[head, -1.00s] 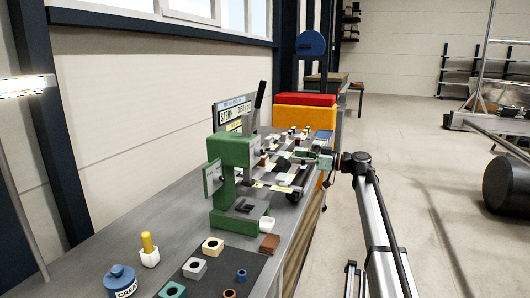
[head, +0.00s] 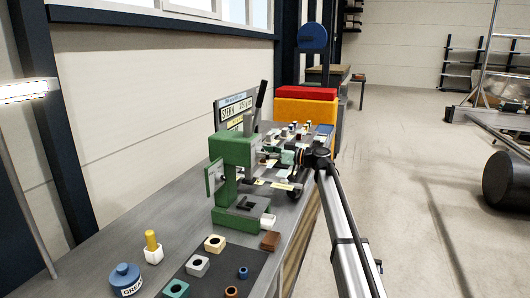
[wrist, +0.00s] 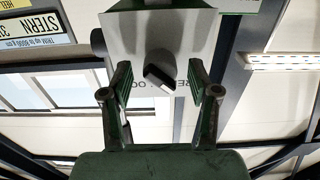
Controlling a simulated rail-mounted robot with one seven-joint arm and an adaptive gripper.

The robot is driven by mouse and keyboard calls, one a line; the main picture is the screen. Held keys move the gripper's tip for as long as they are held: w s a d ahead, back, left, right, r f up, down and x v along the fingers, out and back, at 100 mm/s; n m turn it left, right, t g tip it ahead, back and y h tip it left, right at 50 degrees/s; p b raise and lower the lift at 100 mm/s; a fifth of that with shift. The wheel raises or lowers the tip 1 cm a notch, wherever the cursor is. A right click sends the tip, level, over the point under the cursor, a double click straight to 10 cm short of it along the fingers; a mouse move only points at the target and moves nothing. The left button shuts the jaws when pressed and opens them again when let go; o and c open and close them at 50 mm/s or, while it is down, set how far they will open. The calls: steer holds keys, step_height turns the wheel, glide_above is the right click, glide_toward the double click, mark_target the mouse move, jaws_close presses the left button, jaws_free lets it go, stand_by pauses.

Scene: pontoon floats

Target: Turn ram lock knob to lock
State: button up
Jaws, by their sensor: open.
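The green press (head: 240,165) stands upright on the workbench. In the wrist view, the ram lock knob (wrist: 160,72) shows as a dark round piece with a pale-edged bar. It sits tilted on a grey block (wrist: 140,35) of the press. My gripper (wrist: 160,80) is open, with one finger to the left and one to the right of the knob in the picture. Whether either finger touches it I cannot tell. In the head view my gripper (head: 285,157) is at the right side of the press head. The knob is not clear there. Lettering beside the knob is partly hidden.
A dark lever (head: 260,97) rises from the press top, with a sign (head: 233,112) behind. Several small blocks lie on the bench (head: 170,190). The floor at right is largely clear.

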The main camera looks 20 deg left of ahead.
jaws_close()
steer(key=shift+m+b, duration=0.4)
steer(key=shift+b, duration=0.1)
steer(key=m+b, duration=0.2)
steer(key=shift+f+m, duration=0.15)
steer(key=shift+m, duration=0.15)
steer(key=m+b, duration=0.2)
steer(key=m, duration=0.2)
steer(key=shift+m, duration=0.3)
steer(key=m, duration=0.4)
steer(key=shift+r+m, duration=0.25)
steer(key=shift+m, duration=0.05)
steer(key=m, duration=0.5)
steer(key=shift+p, duration=0.4)
steer(key=shift+m, duration=0.3)
